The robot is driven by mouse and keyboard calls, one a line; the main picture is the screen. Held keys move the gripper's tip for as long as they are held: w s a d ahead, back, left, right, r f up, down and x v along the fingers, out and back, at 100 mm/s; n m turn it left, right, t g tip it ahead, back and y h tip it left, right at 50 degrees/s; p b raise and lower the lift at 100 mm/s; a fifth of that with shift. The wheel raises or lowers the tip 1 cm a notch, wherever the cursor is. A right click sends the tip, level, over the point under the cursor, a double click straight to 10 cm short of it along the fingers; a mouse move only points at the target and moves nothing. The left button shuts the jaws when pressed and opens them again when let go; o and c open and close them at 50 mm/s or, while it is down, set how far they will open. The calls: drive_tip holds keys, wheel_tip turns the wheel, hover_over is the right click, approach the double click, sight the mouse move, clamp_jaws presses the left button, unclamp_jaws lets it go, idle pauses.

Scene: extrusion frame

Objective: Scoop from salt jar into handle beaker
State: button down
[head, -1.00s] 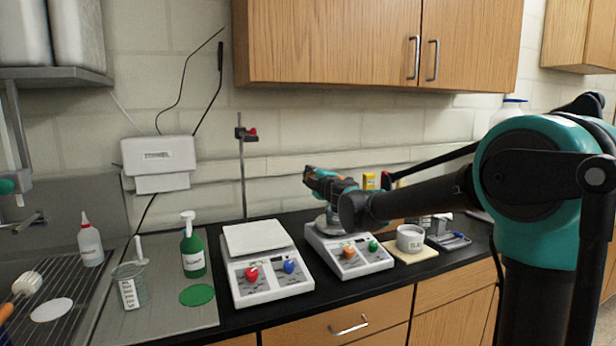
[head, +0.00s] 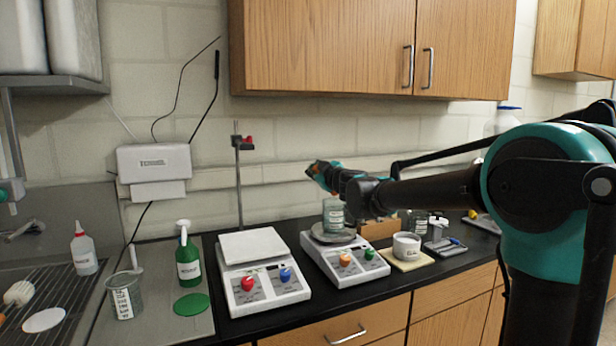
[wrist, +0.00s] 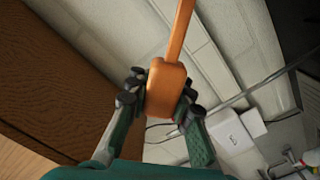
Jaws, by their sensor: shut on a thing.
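My gripper (wrist: 166,105) is shut on an orange tool (wrist: 170,88), with a finger on either side of its thick block. The tool's long narrow shaft runs out of the top of the wrist view, so its far end is hidden there. In the head view my gripper (head: 323,178) is raised above the right-hand scale. A clear glass jar (head: 334,214) with a label too small to read stands upright on that scale, below and apart from the gripper. A labelled beaker (head: 125,300) with a pale handle-like piece rising from it stands at the left.
Two white scales, right (head: 345,262) and left (head: 262,290), stand side by side. A white cup (head: 406,246) sits on a pale pad to the right. A green bottle (head: 188,262) and a metal stand rod (head: 239,190) are farther left. Wooden cabinets (head: 330,50) hang above.

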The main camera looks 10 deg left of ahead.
drive_tip(key=w+d+r+m, duration=0.3)
drive_tip(key=d+r+m, duration=0.1)
drive_tip(key=r+m, duration=0.2)
drive_tip(key=shift+d+m, duration=0.3)
drive_tip(key=shift+m, duration=0.5)
